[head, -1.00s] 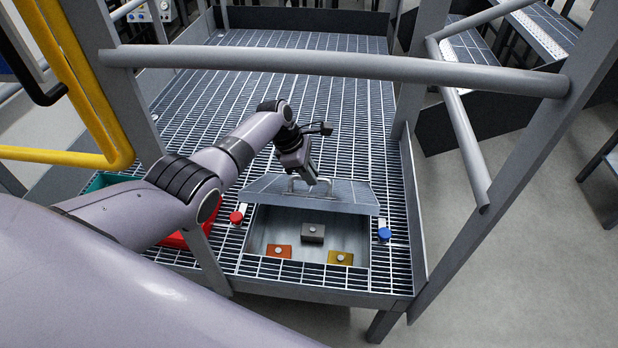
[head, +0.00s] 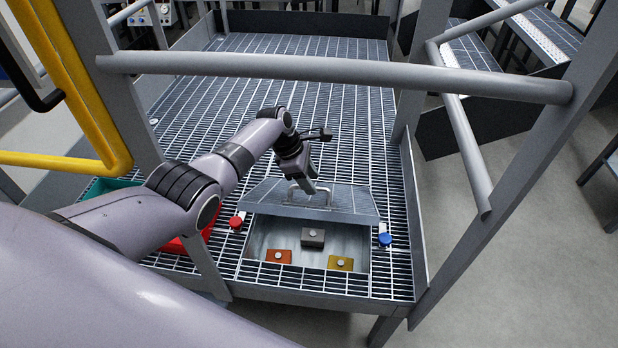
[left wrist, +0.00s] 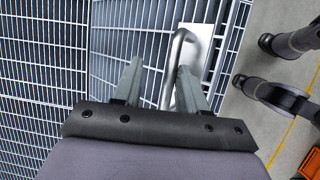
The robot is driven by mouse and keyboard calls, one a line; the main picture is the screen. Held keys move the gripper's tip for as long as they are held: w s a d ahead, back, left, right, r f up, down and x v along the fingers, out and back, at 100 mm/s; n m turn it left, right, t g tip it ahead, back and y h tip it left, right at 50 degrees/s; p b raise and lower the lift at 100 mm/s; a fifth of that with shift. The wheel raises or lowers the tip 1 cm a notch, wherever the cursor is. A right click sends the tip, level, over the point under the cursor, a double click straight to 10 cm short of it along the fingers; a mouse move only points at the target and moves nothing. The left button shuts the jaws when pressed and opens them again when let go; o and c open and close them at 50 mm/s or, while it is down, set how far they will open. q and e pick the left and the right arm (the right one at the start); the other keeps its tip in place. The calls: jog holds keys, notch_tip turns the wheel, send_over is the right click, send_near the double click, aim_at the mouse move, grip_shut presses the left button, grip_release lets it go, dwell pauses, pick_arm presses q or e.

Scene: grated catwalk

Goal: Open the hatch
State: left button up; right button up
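The hatch lid (head: 345,202) stands tilted up at the far side of its opening, with its grated face and bent metal handle (head: 293,190) showing. Below it the recess (head: 345,240) is exposed. It holds a grey block (head: 312,237), an orange block (head: 279,257) and a yellow block (head: 340,263). My left gripper (head: 312,186) is at the handle. In the left wrist view, the fingers of my left gripper (left wrist: 160,80) are apart, with the handle (left wrist: 174,62) between them, closer to the right finger. A gap shows on the left side. My right gripper is not in view.
A red knob (head: 237,220) and a blue knob (head: 385,239) flank the opening. A grey railing (head: 340,69) crosses in front of me, and a yellow rail (head: 60,160) is at left. A green bin (head: 105,186) and a red bin (head: 172,247) sit at left. Grating behind the lid is clear.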

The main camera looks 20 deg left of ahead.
aim_at(298, 203)
pick_arm(q)
jog(key=shift+p+v, duration=1.85)
jog(key=shift+v, duration=1.75)
jog(key=s+f+m, duration=0.1)
jog(key=f, duration=0.1)
jog(key=s+f+m+t+y, duration=0.1)
jog(key=s+f+m, duration=0.1)
jog(key=f, duration=0.1)
jog(key=s+f+m, duration=0.1)
jog(key=f, duration=0.2)
jog(key=shift+s+d, duration=0.15)
jog(key=shift+s, duration=0.1)
jog(key=s+d+f+m+t+y, duration=0.1)
jog(key=s+f+m+t, duration=0.2)
jog(key=s+f+m, duration=0.35)
jog(key=s+d+r+m+t, duration=0.2)
jog(key=s+m, duration=0.4)
jog(key=s, duration=0.3)
jog(key=s+d+r+m+t, duration=0.2)
jog(key=s+d+r+m, duration=0.1)
jog(key=s+r+m, duration=0.2)
jog(key=s+m, duration=0.2)
jog(key=s, duration=0.2)
jog(key=shift+r+t, duration=0.25)
jog(key=shift+t, duration=0.05)
